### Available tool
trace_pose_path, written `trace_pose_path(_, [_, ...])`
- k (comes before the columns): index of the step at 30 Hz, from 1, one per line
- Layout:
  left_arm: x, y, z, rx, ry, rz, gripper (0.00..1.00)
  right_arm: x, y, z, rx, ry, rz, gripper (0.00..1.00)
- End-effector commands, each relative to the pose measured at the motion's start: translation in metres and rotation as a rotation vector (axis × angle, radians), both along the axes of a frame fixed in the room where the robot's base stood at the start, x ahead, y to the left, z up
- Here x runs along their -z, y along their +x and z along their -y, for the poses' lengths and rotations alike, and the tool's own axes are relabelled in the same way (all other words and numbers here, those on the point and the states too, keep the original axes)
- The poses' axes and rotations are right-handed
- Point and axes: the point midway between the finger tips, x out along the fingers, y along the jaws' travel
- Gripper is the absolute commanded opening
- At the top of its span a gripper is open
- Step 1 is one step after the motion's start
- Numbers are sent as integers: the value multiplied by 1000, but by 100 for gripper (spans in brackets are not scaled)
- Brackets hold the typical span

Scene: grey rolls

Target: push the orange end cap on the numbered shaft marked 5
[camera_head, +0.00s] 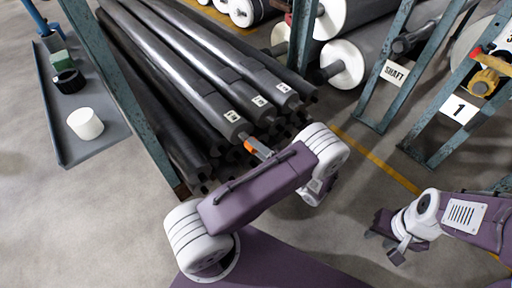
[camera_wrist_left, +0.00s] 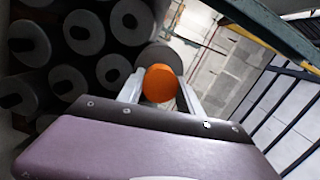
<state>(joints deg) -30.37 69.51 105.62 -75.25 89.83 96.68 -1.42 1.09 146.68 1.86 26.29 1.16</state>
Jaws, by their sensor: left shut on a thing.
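The orange end cap (camera_head: 249,146) is held between the fingers of my left gripper (camera_head: 260,149), close to the front end of a labelled dark shaft (camera_head: 215,100). In the left wrist view the round orange cap (camera_wrist_left: 160,83) sits between both fingertips. A grey round shaft end (camera_wrist_left: 163,58) shows just behind and above it; I cannot tell whether they touch. Three shafts on top of the stack carry white labels (camera_head: 232,116), too small to read surely. My right gripper (camera_head: 390,240) hangs at the lower right, away from the shafts; its finger opening is unclear.
A grey tray (camera_head: 108,143) at left holds a white cylinder (camera_head: 85,124), a black ring (camera_head: 69,81) and a green block (camera_head: 60,59). Blue-green rack posts (camera_head: 118,85) flank the stack. Large rolls (camera_head: 343,64) lie behind right. Floor at lower left is clear.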

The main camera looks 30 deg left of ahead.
Motion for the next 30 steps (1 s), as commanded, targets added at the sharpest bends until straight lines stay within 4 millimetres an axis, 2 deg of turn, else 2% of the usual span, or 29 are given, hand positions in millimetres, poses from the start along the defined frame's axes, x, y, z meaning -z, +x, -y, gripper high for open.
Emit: trace_pose_path(30, [0, 9, -23, -1, 0, 0, 4, -2, 0, 0, 0, 0, 0, 36])
